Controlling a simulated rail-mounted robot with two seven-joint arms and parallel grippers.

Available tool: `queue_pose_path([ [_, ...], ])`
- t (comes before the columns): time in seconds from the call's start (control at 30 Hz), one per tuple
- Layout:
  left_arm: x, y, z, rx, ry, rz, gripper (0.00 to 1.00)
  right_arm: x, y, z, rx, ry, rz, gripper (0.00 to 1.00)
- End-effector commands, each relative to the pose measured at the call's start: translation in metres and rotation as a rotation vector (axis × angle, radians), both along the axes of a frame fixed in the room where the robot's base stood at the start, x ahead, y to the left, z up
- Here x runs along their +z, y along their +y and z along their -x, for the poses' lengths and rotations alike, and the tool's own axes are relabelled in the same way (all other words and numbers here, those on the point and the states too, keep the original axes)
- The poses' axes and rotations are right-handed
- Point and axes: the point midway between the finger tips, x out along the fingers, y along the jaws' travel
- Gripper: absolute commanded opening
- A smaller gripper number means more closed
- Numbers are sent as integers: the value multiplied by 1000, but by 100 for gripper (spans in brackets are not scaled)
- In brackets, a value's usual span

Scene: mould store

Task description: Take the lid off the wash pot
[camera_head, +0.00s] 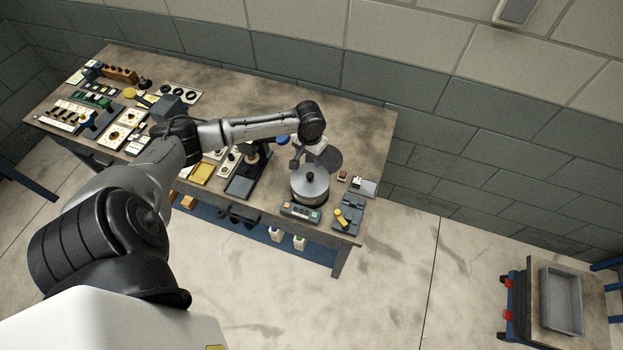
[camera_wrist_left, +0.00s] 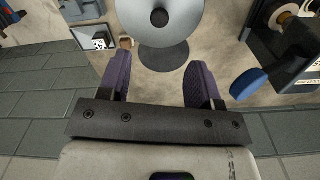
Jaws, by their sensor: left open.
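The wash pot (camera_head: 309,196) is a grey metal pot near the right end of the workbench. Its lid (camera_head: 310,178) is on top, a shiny disc with a dark knob (camera_head: 309,177) in the centre. In the left wrist view the lid (camera_wrist_left: 178,38) fills the top middle, with its round black knob (camera_wrist_left: 159,17) near the upper edge. My left gripper (camera_head: 306,163) is just behind and above the pot in the head view. Its two purple-grey fingers (camera_wrist_left: 158,80) are wide apart and empty, short of the knob. My right gripper is out of view.
A dark round disc (camera_head: 328,160) lies on the bench behind the pot. A control box with buttons (camera_head: 301,212) stands in front, and a device with a yellow handle (camera_head: 346,216) to the right. Left of the pot the bench is crowded; the back right is bare.

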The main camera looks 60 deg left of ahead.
Motion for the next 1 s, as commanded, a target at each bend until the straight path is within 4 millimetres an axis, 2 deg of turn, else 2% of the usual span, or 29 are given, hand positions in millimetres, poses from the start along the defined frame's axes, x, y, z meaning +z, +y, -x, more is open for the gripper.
queue_pose_path([
  [0.1, -22, -1, 0, 0, 2, 2, 58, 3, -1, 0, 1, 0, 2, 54],
  [0.3, -48, 0, 0, -2, 1, 0, 58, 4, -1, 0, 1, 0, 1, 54],
  [0.57, -61, 0, 0, -4, 0, -1, 58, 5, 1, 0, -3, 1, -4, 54],
  [0.8, -89, -1, 0, -3, 1, 0, 58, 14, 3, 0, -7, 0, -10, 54],
  [1.0, -108, -1, 0, -4, 0, -1, 58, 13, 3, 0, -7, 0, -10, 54],
])
